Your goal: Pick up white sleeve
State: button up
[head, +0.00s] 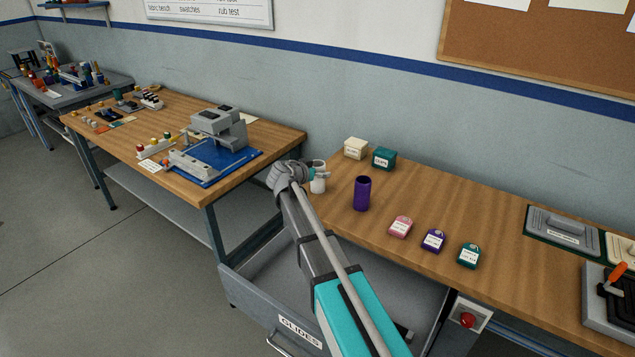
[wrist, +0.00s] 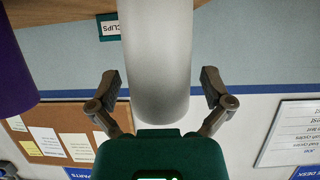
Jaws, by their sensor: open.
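The white sleeve (head: 318,184) stands upright on the wooden bench near its left end. In the wrist view, which is upside down, the white sleeve (wrist: 160,60) fills the middle of the picture. My gripper (head: 316,173) is at the sleeve in the head view, partly covering it. In the wrist view my gripper (wrist: 161,85) is open, with one finger on each side of the sleeve and a visible gap on both sides.
A purple sleeve (head: 362,194) stands close by on the right. Behind are a cream box (head: 355,148) and a green box (head: 384,159). Pink (head: 401,227), purple (head: 433,241) and green (head: 469,256) labelled pieces lie in front. An open drawer (head: 255,290) is below.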

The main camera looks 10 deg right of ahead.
dwell(0.4)
jog(key=c, duration=1.3)
jog(key=shift+o, duration=0.2)
jog(key=shift+r, duration=0.25)
jog(key=shift+r+p, duration=0.75)
jog(key=shift+p, duration=0.25)
jog(key=s+a+r+p, duration=0.6)
jog(key=s+r+p, duration=0.5)
jog(key=s, duration=0.1)
jog(key=shift+s, duration=0.35)
